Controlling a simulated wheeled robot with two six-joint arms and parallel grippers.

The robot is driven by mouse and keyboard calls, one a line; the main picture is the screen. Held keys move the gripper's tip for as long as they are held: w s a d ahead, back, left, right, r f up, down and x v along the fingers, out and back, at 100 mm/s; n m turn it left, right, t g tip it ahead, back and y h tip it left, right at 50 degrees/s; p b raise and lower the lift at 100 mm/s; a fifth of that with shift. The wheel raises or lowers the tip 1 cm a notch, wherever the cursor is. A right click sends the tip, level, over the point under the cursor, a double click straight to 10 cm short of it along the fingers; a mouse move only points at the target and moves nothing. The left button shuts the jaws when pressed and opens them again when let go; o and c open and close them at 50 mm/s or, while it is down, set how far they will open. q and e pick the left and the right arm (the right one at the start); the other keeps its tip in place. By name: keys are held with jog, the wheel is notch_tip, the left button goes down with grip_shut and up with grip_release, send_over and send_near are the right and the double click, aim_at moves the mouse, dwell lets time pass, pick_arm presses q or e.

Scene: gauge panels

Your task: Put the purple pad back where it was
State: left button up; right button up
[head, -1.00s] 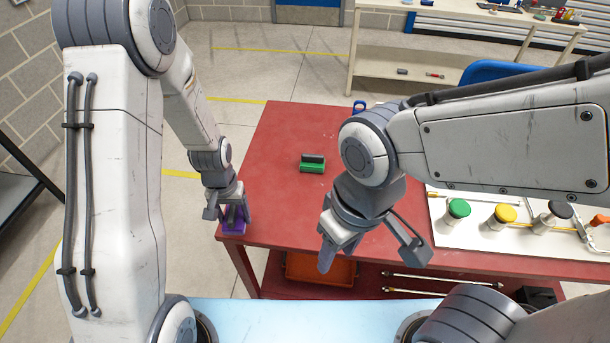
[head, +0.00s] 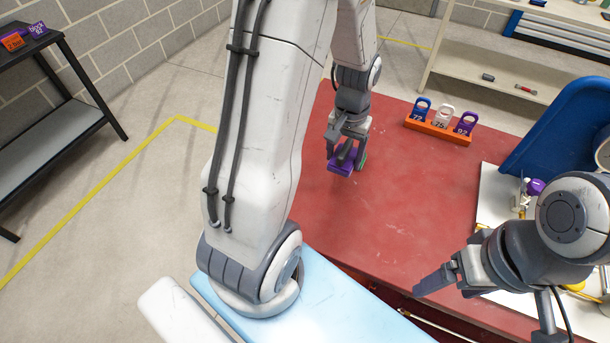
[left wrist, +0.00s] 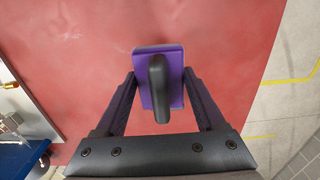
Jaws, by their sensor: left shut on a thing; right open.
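The purple pad (head: 341,165) is held in my left gripper (head: 347,150), over the left part of the red table (head: 400,220). In the left wrist view the pad (left wrist: 173,94), with a dark upright grip on top, sits between my two fingers (left wrist: 160,100). Whether the pad touches the table I cannot tell. My right gripper (head: 488,300) is open and empty at the lower right, by the table's front edge.
An orange rack with blue, white and purple numbered tags (head: 437,130) stands at the back of the table. A blue bin (head: 560,130) and a white panel with a purple knob (head: 535,187) are at the right. A dark shelf (head: 50,80) bears orange and purple number blocks.

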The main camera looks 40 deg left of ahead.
pick_arm(q)
jog(key=a+f, duration=0.2)
jog(key=a, duration=0.1)
jog(key=s+a+f+p, duration=0.1)
jog(key=a+f, duration=0.1)
jog(key=a, duration=0.2)
jog(key=s+a+f+p, duration=0.1)
jog(key=a+f, duration=0.1)
jog(key=a, duration=0.2)
jog(key=shift+s+a+f, duration=0.1)
jog(key=shift+s+f, duration=0.05)
jog(key=shift+f, duration=0.2)
notch_tip(320, 180, down, 3)
jog(key=shift+f+p, duration=0.1)
jog(key=shift+p, duration=0.3)
jog(key=shift+f, duration=0.35)
jog(key=shift+f, duration=0.15)
jog(key=o, duration=1.3)
jog(key=shift+r, duration=0.3)
notch_tip(320, 180, up, 12)
jog(key=b, duration=0.1)
